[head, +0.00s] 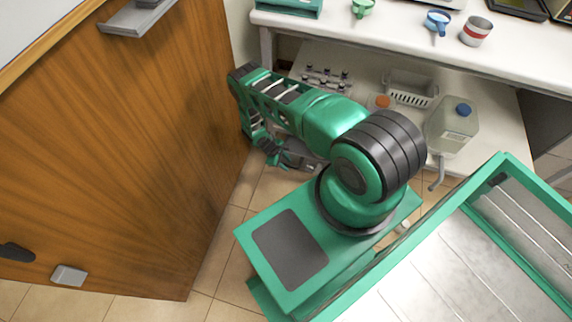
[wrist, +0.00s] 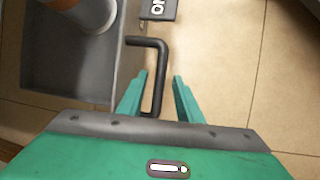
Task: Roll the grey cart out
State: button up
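The grey cart (wrist: 65,65) shows in the wrist view at the upper left, as a grey open box with a black bent handle (wrist: 160,75) on its right side. My gripper (wrist: 160,85) is open, with one green finger on each side of the handle bar. The bar lies between the fingers in the picture, with gaps on both sides; I cannot tell its exact depth. In the head view my gripper (head: 283,158) is low beside the bench, partly hidden by my arm. A grey part behind it there is too covered to identify surely.
A wooden cabinet (head: 110,150) stands close on the left. A white bench (head: 400,40) runs along the back. Its lower shelf (head: 355,65) holds a white basket (head: 408,90) and a jug with a blue cap (head: 452,122). Tiled floor (head: 232,225) is clear between cabinet and my base.

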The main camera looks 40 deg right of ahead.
jog(key=shift+f, duration=0.1)
grip_shut()
